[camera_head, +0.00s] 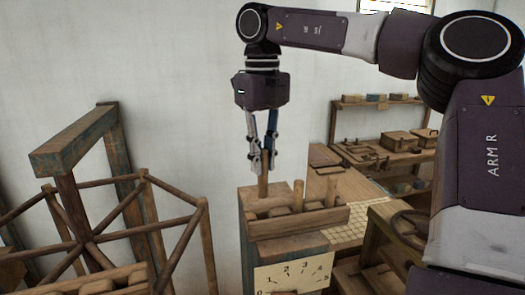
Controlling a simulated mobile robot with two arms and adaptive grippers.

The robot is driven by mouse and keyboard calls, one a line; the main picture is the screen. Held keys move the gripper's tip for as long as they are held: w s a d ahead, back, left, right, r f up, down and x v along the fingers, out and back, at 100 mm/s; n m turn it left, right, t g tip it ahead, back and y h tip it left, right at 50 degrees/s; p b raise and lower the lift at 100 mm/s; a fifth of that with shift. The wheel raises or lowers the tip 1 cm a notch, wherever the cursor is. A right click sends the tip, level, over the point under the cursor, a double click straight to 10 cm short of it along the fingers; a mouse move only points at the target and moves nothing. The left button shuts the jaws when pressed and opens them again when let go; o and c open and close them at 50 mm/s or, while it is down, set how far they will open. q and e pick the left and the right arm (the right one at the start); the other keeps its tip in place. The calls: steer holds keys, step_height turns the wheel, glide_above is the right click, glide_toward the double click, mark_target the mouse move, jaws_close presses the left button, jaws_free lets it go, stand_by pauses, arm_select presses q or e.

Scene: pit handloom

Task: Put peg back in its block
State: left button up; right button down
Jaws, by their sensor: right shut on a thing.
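My right gripper (262,160) points straight down and is shut on a wooden peg (263,185). The peg is upright over the left end of the wooden block (300,222). Its lower end meets the block's back edge in the picture; I cannot tell whether it is in a hole or behind the edge. Two other pegs stand upright in the block, one in the middle (298,194) and one at the right (331,190). My left gripper is out of view.
The block sits on a wooden post with a numbered dial plate (292,274). A wooden frame of crossed bars (95,225) stands at the left. A shelf (385,145) with small wooden pieces is at the back right. Bare wall lies behind my gripper.

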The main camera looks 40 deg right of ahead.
mark_target(263, 197)
steer(key=shift+f, duration=1.2)
steer(key=shift+f+b, duration=1.85)
steer(key=shift+f, duration=0.85)
steer(key=c, duration=1.8)
jaws_free()
steer(key=shift+o, duration=0.6)
steer(key=o, duration=0.3)
